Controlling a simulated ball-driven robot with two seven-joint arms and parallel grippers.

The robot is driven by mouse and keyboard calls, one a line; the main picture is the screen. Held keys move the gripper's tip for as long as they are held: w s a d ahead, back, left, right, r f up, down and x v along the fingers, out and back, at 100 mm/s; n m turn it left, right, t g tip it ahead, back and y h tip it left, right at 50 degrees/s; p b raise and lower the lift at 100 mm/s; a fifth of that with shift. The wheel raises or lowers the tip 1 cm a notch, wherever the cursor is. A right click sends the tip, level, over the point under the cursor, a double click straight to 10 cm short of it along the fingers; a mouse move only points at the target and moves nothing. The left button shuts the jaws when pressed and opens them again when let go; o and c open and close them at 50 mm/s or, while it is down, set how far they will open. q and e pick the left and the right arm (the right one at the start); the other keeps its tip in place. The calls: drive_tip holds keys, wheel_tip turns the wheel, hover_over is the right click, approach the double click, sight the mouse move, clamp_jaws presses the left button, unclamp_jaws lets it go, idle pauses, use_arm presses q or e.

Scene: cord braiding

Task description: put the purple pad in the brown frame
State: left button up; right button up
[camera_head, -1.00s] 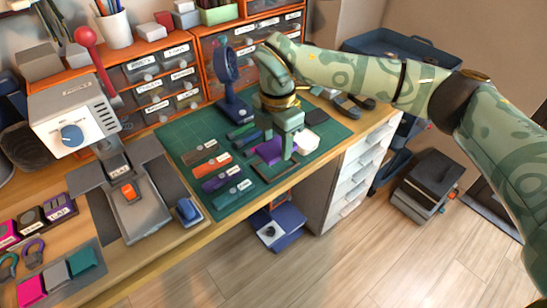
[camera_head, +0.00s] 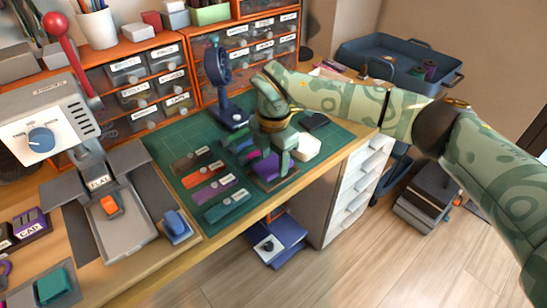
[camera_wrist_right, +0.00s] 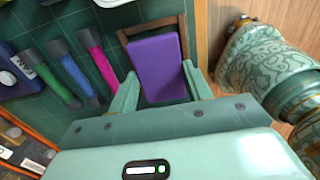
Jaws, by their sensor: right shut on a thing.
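The purple pad (camera_head: 265,165) is between the fingers of my right gripper (camera_head: 279,172), over the green mat. In the right wrist view the pad (camera_wrist_right: 157,62) shows between the two fingertips (camera_wrist_right: 160,84). The brown frame (camera_wrist_right: 150,30) lies on the mat around and behind the pad, its rim showing past the pad's far end and sides. In the head view only a thin edge of the frame (camera_head: 282,184) shows under the pad. I cannot tell whether the pad rests inside the frame or is just above it. My left gripper is not in view.
Several labelled strips (camera_head: 211,189) lie on the green cutting mat (camera_head: 175,145) left of the gripper. A blue stand (camera_head: 232,112) is behind them, and a white block (camera_head: 307,147) is close on the right. A grey press (camera_head: 115,215) stands at left.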

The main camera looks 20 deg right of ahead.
sight(274, 163)
drive_tip(key=shift+f, duration=0.55)
drive_tip(key=o, duration=1)
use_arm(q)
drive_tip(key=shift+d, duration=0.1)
use_arm(e)
drive_tip(key=shift+r, duration=0.15)
use_arm(q)
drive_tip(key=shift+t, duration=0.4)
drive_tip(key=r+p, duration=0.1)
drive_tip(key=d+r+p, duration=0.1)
drive_tip(key=p, duration=0.1)
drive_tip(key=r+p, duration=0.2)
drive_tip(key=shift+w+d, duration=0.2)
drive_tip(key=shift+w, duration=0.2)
use_arm(e)
wheel_tip(274, 163, up, 13)
